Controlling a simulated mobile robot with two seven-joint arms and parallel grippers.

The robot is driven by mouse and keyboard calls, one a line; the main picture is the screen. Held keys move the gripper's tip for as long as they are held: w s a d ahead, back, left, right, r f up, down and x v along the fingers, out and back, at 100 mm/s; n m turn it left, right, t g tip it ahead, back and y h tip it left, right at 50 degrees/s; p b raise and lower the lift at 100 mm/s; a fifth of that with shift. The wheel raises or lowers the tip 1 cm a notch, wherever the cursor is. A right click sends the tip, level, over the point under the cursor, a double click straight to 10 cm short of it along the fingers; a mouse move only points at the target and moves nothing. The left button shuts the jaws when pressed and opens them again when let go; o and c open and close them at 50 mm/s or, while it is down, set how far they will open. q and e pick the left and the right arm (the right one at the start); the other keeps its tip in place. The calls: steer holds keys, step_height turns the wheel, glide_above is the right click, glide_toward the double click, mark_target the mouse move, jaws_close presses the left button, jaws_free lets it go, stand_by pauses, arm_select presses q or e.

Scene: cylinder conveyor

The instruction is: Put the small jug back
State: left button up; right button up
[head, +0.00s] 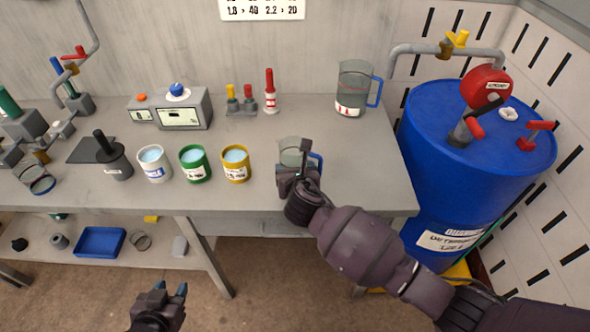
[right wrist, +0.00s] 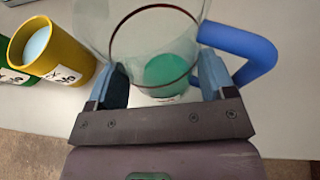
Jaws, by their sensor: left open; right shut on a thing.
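The small jug (head: 291,150) is clear with a blue handle and stands at the front of the grey bench (head: 345,190), partly hidden by my right gripper. My right gripper (head: 299,172) is shut on it. In the right wrist view the jug (right wrist: 150,35) sits between the two fingers (right wrist: 160,85), its blue handle (right wrist: 262,55) to the right; something green shows through it. A larger clear jug (head: 355,85) with a blue handle stands at the back right of the bench. My left gripper (head: 165,300) is open and empty, low in front of the bench.
White (head: 154,164), green (head: 194,162) and yellow (head: 235,165) cups of pale blue contents stand left of the small jug. A grey device (head: 170,108) and a red-capped bottle (head: 270,92) are behind. A blue barrel (head: 460,140) stands right. Bench space between the jugs is clear.

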steer(key=o, duration=1.1)
steer(key=shift+f, duration=0.1)
steer(key=shift+r, duration=0.2)
steer(key=p+v, duration=0.1)
steer(key=v, duration=1.1)
steer(key=shift+d, duration=0.1)
steer(key=s+d+f+n, duration=0.4)
steer(key=d+n, duration=0.4)
steer(key=n, duration=0.3)
steer(key=s+d+f+n+g+h, duration=0.1)
steer(key=s+d+f+n, duration=0.3)
steer(key=s+d+n, duration=0.3)
steer(key=s+d+f+n, duration=0.5)
steer(key=d+n, duration=0.6)
steer(key=n, duration=0.6)
steer(key=shift+s+d+f+g+h, duration=0.1)
steer(key=shift+s+d+g+h, duration=0.15)
steer(key=shift+s+h, duration=0.2)
